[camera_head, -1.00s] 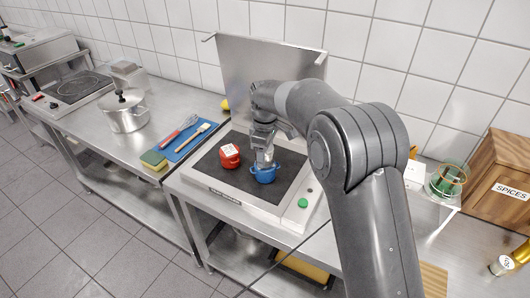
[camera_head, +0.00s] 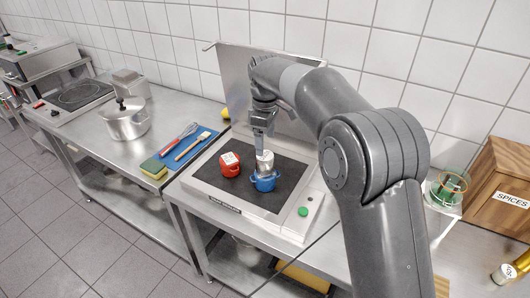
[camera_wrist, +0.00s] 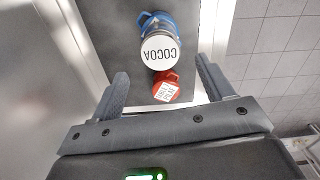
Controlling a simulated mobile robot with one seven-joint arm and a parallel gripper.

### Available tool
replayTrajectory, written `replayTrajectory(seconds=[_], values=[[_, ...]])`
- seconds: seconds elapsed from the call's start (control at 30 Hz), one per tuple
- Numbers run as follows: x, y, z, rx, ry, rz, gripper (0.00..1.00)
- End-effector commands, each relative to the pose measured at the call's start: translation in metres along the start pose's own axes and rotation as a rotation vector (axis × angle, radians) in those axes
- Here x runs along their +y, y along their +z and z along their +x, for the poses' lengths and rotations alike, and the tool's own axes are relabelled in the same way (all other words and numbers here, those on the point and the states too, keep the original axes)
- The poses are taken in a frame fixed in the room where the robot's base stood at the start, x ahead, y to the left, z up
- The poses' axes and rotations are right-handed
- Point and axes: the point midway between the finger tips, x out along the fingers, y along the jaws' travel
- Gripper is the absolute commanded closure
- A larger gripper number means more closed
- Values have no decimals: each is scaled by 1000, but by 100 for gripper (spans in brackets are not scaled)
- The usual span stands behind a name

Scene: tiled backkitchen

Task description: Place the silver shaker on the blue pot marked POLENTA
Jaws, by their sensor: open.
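The silver shaker (camera_head: 265,162) has a white top marked COCOA, which faces the wrist camera (camera_wrist: 161,52). It appears to stand upright on the blue pot (camera_head: 264,183), whose blue rim and handle also show in the wrist view (camera_wrist: 152,18). The marking on the blue pot is not visible. My gripper (camera_head: 263,142) is open and empty, above and just behind the shaker in the head view. In the wrist view its two fingers (camera_wrist: 163,72) are spread wide, with the shaker beyond their tips and not between them.
A red pot (camera_head: 230,164) with a white label on top stands left of the blue pot on the dark cooktop (camera_head: 215,184). A blue mat with utensils, a sponge (camera_head: 154,169) and a steel pot (camera_head: 127,122) are further left. A metal panel (camera_head: 225,75) rises behind.

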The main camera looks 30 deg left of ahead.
Motion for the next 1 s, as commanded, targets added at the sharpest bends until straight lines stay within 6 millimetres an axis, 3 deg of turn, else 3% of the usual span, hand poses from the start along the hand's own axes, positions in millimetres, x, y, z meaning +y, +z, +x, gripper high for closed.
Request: replayTrajectory(seconds=[0.2,0.53,0.63,0.77,1.0], values=[[0,0,-27,1,0,0,26],[0,1,-32,0,0,3,26],[0,13,-40,4,9,32,26],[-1,55,-64,20,39,141,26],[-27,163,-111,66,116,443,26]])
